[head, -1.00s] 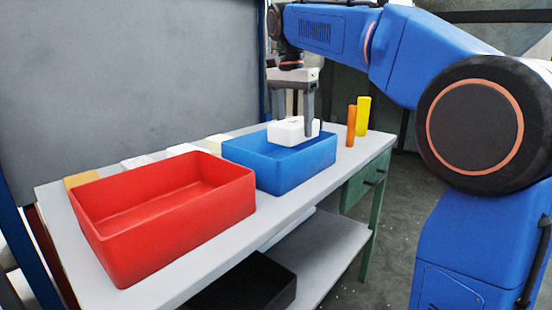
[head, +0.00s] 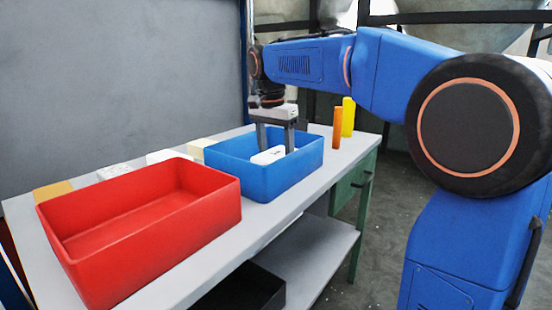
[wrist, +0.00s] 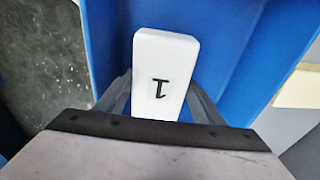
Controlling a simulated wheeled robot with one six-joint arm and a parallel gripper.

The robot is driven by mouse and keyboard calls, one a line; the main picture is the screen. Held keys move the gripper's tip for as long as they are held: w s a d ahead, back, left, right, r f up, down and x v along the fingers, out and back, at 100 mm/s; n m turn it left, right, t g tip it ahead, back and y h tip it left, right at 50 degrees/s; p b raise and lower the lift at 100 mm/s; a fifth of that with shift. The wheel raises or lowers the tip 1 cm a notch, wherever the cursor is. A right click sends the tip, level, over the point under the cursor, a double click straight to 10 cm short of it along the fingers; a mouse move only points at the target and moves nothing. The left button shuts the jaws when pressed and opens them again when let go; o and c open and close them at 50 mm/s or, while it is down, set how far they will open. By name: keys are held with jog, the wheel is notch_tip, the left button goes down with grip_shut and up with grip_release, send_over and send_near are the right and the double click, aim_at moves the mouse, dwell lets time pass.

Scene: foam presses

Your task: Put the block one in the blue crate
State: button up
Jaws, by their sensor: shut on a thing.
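The white block one (head: 268,155) shows in the head view inside the blue crate, its lower part hidden by the crate's front wall. In the wrist view the block (wrist: 165,60) bears a black "1" and sits between the two fingers. My gripper (head: 274,150) reaches down into the blue crate (head: 290,178) and is shut on the block. The crate's blue inside (wrist: 235,50) surrounds the block in the wrist view. I cannot tell whether the block touches the crate floor.
An empty red crate (head: 150,240) stands left of the blue crate on the grey table. Several pale and tan blocks lie behind the crates. An orange cylinder (head: 337,128) and a yellow cylinder (head: 348,115) stand at the right. A black bin (head: 245,288) is on the lower shelf.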

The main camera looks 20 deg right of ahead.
aim_at(273, 155)
jog(key=shift+f, duration=0.5)
jog(key=shift+f, duration=0.1)
jog(key=o, duration=1)
jog(key=r, duration=0.8)
jog(key=s+a+r, duration=0.1)
jog(key=r, duration=0.3)
